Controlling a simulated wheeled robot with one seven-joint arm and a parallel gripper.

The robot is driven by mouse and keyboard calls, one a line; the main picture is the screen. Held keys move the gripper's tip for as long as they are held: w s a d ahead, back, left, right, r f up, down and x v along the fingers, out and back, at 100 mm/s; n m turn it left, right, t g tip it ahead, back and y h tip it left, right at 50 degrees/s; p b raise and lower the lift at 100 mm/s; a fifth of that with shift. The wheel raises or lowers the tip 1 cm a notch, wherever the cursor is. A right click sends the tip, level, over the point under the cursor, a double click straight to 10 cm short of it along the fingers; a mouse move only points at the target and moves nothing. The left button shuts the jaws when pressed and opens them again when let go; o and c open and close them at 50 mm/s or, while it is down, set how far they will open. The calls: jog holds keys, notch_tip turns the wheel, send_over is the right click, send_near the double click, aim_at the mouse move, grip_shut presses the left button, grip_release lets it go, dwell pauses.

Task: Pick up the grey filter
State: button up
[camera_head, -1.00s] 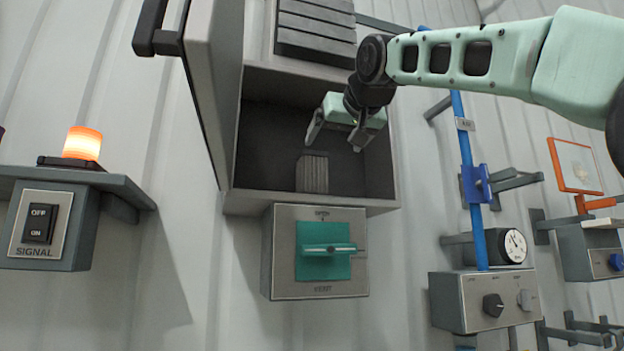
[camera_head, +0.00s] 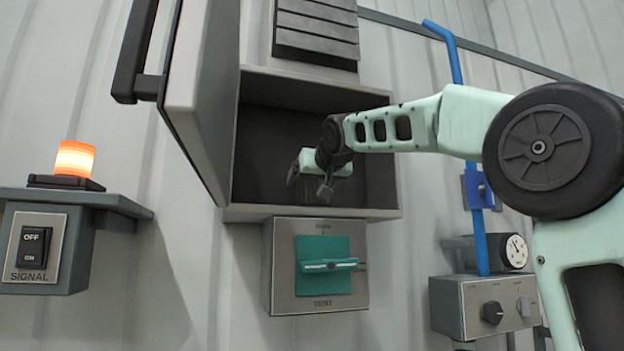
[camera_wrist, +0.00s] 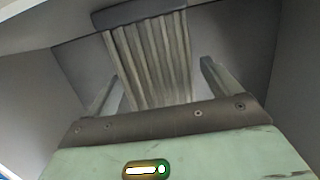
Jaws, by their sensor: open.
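The grey filter (camera_wrist: 150,55) is a pleated block with a dark cap along one end. It fills the upper middle of the wrist view, inside the open cabinet (camera_head: 385,212). In the head view it is mostly hidden by my gripper (camera_head: 309,184), which is inside the cabinet. My gripper is open. In the wrist view its two fingers (camera_wrist: 160,75) show to the left and right of the filter, with a gap visible on the right. I cannot tell how deep the fingers reach along the filter.
The cabinet door (camera_head: 203,90) stands open on the left with a black handle (camera_head: 135,50). A teal vent lever (camera_head: 328,266) is below the cabinet. A signal switch box (camera_head: 35,247) and a lit orange lamp (camera_head: 75,160) are at left. A blue pipe (camera_head: 480,235) is at right.

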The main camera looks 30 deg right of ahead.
jog(key=shift+w+d+f, duration=0.15)
jog(key=shift+w+d, duration=0.05)
jog(key=shift+w, duration=0.45)
jog(key=c, duration=1.1)
jog(key=shift+c, duration=0.2)
